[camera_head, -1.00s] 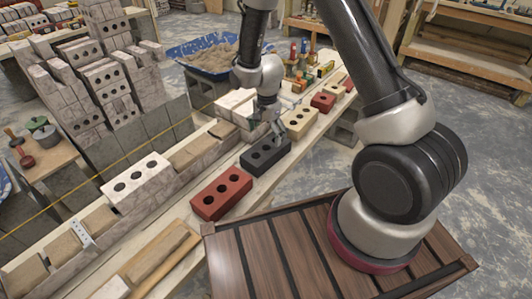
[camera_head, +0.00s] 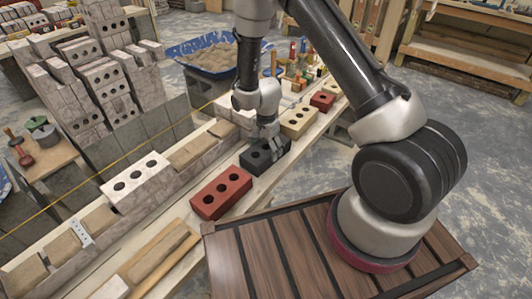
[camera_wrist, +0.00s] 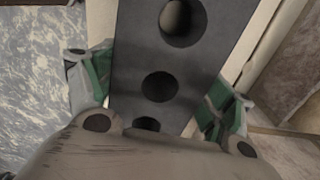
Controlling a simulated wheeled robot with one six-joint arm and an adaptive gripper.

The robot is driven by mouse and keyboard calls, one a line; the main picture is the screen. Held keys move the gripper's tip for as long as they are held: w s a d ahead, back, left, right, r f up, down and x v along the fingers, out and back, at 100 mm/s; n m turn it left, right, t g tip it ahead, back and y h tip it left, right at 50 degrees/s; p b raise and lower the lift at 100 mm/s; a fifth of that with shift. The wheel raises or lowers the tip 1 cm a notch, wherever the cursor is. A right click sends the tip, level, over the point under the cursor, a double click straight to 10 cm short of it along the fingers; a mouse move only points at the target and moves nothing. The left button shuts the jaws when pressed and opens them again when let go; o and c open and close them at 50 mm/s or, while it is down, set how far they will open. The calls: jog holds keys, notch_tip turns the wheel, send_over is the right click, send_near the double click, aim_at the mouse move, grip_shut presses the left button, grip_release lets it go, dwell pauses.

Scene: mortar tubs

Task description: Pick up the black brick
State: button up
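The black brick (camera_head: 257,160) has several round holes and lies on the long plank, between a red brick and a cream brick. My gripper (camera_head: 270,143) is down at its far end, pointing downward. In the wrist view the black brick (camera_wrist: 137,55) runs between the fingers of my gripper (camera_wrist: 155,98). One green-padded finger is on each side of it. The left pad is very near the brick's side, and a narrow gap shows at the right pad. The gripper looks open around the brick. The fingertips' lower ends are hard to see.
A red brick (camera_head: 221,193) lies nearer on the plank; a cream brick (camera_head: 299,120) and another red brick (camera_head: 322,101) lie farther along. A low wall with a white brick (camera_head: 136,181) runs along the left. A blue tub (camera_head: 190,48) of mortar stands behind.

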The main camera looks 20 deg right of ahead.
jog(key=c, duration=1.2)
